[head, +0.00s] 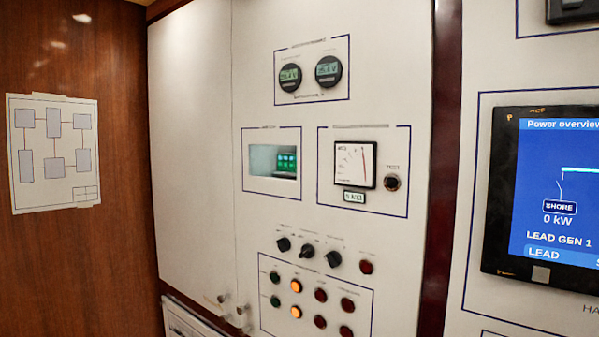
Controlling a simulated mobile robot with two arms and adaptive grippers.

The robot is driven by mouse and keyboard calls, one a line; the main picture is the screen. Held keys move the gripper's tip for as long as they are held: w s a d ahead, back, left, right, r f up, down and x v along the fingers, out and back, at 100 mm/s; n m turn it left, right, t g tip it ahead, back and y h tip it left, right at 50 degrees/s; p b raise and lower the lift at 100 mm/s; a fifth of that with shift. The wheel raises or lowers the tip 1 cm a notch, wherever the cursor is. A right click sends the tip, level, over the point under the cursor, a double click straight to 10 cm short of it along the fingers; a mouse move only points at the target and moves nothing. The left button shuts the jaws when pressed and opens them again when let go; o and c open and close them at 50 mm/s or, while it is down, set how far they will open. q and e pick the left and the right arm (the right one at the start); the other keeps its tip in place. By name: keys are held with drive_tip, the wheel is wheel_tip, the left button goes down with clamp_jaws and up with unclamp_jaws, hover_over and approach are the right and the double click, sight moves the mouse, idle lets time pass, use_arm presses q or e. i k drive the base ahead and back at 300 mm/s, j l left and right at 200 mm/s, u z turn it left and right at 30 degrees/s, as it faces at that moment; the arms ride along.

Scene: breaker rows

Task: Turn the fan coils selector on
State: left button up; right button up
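Three black selector knobs stand in a row on the white panel in the head view: a left knob (284,244), a middle knob (307,251) and a right knob (333,259). The labels above them are too small to read, so I cannot tell which is the fan coils selector. The middle knob's pointer looks tilted; the positions of the other two are unclear. Neither of my grippers shows in this view.
Below the knobs is a framed block of lamps (296,286), two of them lit amber. A red button (366,267) sits right of the knobs. Above are an analog meter (355,165) and round gauges (328,71). A screen (550,190) is at right, a wood wall (60,260) at left.

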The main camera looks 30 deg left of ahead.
sight(283, 245)
drive_tip(key=j, duration=0.7)
drive_tip(key=k+j, duration=0.1)
drive_tip(key=j, duration=0.6)
drive_tip(key=i+z, duration=0.05)
